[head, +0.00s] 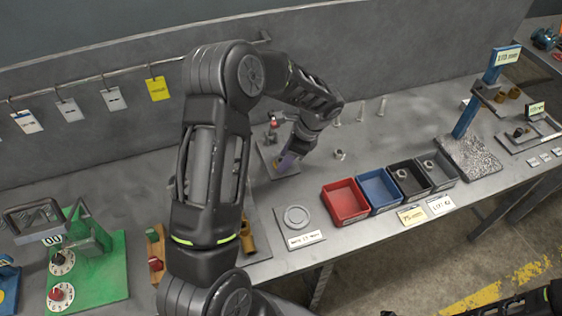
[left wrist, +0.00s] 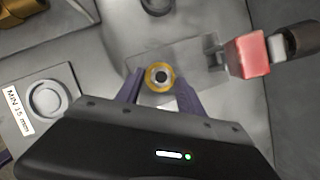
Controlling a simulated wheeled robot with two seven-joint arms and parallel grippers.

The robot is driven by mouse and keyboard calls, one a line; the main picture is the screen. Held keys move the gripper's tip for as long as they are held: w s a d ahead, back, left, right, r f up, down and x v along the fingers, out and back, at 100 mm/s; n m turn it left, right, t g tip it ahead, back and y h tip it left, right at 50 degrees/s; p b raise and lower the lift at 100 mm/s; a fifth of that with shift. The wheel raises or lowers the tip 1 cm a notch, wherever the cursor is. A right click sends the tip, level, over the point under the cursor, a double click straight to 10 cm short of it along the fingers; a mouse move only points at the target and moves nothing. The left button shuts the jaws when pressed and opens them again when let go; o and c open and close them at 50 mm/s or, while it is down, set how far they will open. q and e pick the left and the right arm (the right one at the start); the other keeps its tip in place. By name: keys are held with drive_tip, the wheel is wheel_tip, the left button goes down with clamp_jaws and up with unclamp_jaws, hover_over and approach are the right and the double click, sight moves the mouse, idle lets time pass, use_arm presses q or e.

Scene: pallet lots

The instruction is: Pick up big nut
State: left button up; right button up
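My left gripper (head: 287,163) reaches down over a small flat plate (head: 268,158) near the middle of the bench. In the left wrist view its purple fingers (left wrist: 160,88) are apart, with a round brass-coloured ring with a dark centre (left wrist: 159,77) between or just below their tips. I cannot tell whether they touch it, or whether it is a nut. A small metal nut-like piece (head: 340,154) stands on the bench right of the gripper. Nut-like pieces also lie in the black bin (head: 408,188) and grey bin (head: 440,178).
A red-topped post (head: 273,123) stands at the plate's back; its red block (left wrist: 247,55) is close in the left wrist view. A red bin (head: 346,208) and blue bin (head: 379,193) stand to the right. A ring gauge (head: 296,216) lies in front. Upright bolts (head: 381,106) stand behind.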

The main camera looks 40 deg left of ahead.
use_arm(q)
clamp_jaws()
idle(0.6)
wheel_tip(320, 180, up, 18)
drive_tip(key=shift+p, duration=0.35)
idle(0.8)
